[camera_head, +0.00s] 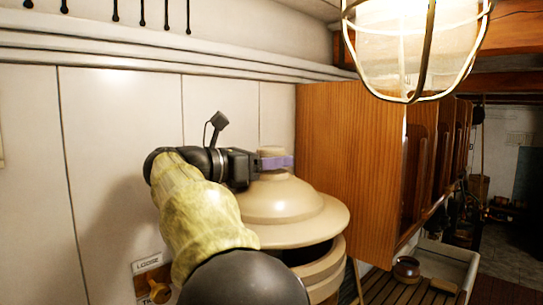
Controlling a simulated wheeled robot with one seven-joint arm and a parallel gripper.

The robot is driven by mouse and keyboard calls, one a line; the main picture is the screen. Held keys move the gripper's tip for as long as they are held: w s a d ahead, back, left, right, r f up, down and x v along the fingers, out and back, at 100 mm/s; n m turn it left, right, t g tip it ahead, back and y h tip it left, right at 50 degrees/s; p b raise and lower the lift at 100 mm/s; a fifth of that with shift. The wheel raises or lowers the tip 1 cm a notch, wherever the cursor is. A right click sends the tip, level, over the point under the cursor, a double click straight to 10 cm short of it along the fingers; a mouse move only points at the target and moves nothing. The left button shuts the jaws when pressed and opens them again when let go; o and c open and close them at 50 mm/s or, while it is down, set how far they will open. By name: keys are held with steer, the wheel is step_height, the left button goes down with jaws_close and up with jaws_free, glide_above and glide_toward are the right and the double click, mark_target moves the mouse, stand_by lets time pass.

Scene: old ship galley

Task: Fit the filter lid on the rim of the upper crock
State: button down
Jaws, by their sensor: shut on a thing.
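The filter lid (290,203) is a wide beige dome with a flat brim and a knob on top. My gripper (274,162) comes from the left and is shut on the lid's knob, with its purple fingers around it. The upper crock (328,278), beige with ridged sides, stands directly below the lid. A dark gap shows between the brim and the crock's rim at the front right, so the lid is apart from the rim there. The left part of the crock and its rim is hidden behind my arm and the lid.
A wooden cabinet (350,150) stands close behind and right of the crock. A caged lamp (413,50) hangs at the upper right. A small brown pot (406,268) stands on a slatted board (380,288) at the lower right.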

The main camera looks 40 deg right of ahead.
mark_target(272, 174)
steer(key=shift+s+f+b, duration=0.15)
steer(key=shift+f+b, duration=0.95)
steer(key=shift+f, duration=0.65)
steer(key=shift+f+b, duration=0.6)
steer(key=shift+f, duration=0.3)
steer(key=c, duration=0.5)
jaws_free()
steer(key=shift+f, duration=0.15)
steer(key=w+a+b, duration=0.3)
steer(key=a+b, duration=0.1)
steer(key=a, duration=1.3)
steer(key=shift+w, duration=0.15)
